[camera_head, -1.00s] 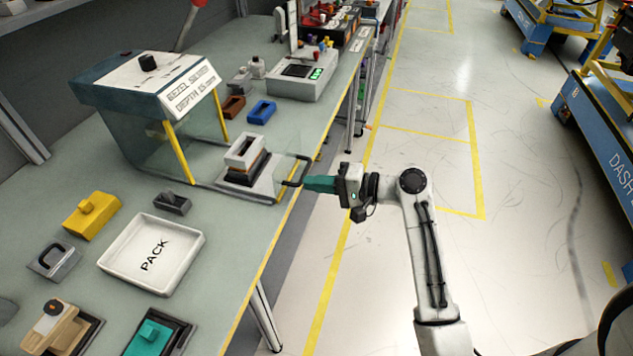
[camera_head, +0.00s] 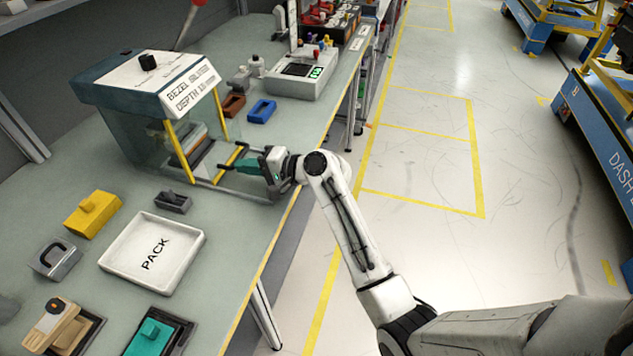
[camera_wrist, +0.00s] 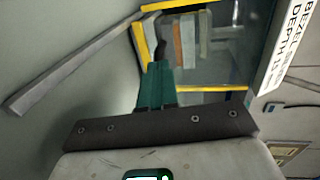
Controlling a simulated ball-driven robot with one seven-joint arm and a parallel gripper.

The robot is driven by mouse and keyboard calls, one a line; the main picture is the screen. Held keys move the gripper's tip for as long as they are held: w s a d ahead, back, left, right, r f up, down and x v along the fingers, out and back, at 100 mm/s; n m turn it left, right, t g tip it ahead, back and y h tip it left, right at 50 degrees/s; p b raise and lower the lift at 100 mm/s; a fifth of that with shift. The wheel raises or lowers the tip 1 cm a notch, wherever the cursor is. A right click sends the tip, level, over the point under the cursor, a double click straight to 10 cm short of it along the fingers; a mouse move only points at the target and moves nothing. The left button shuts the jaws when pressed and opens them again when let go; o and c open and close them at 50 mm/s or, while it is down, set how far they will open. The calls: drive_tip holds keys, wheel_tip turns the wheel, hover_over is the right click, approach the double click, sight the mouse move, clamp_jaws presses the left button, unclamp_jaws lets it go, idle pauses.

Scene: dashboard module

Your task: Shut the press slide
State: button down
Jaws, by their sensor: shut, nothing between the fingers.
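The press (camera_head: 148,85) is a clear-walled box with a white and dark teal top and yellow front posts. Its slide carries a block (camera_head: 190,148) that now sits behind the yellow posts, inside the press. The wrist view shows the fingers (camera_wrist: 158,68) pointing at the yellow-framed opening (camera_wrist: 140,45), with the block (camera_wrist: 186,40) beyond.
The white PACK tray (camera_head: 192,262) and a yellow part (camera_head: 93,214) lie left of the slide rails. A blue part (camera_head: 262,111) and a control box (camera_head: 300,75) stand behind.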

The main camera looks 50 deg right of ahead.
sight(219, 161)
drive_tip(key=x, duration=0.4)
drive_tip(key=shift+w+a+r, duration=0.1)
drive_tip(key=shift+w+r, duration=0.1)
drive_tip(key=shift+r, duration=0.2)
drive_tip(key=shift+w+a+r, duration=0.1)
drive_tip(key=shift+w, duration=0.05)
drive_tip(key=shift+r, duration=0.15)
drive_tip(key=shift+a, duration=0.1)
